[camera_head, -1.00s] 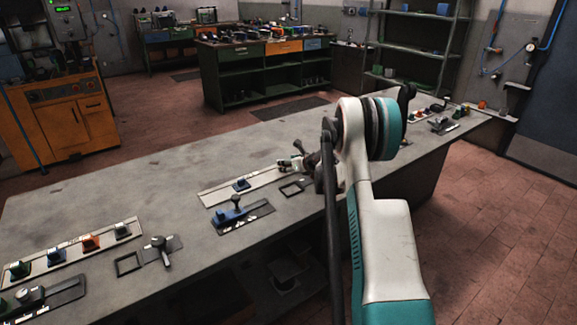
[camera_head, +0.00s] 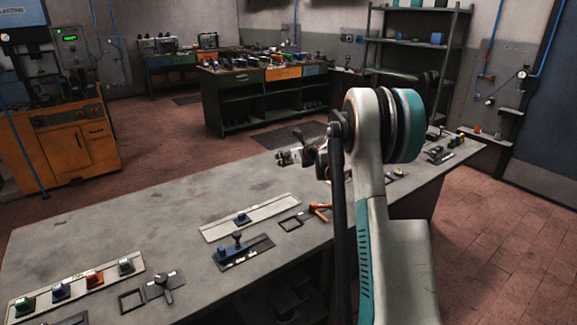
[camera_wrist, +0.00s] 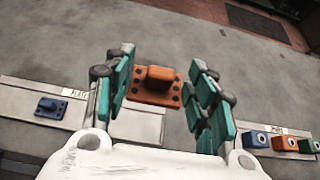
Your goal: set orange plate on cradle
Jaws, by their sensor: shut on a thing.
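The orange plate (camera_wrist: 155,90), a flat piece with a raised block on top and dark holes near its edges, sits between the fingers of my gripper (camera_wrist: 161,73) in the wrist view. My gripper is shut on it, with a teal finger at either side. In the head view my gripper (camera_head: 286,158) hangs over the bench, beyond the light strip; the plate cannot be made out there. The light strip (camera_head: 222,228) carries a blue plate (camera_head: 241,219), which also shows in the wrist view (camera_wrist: 51,107). I cannot tell which fixture is the cradle.

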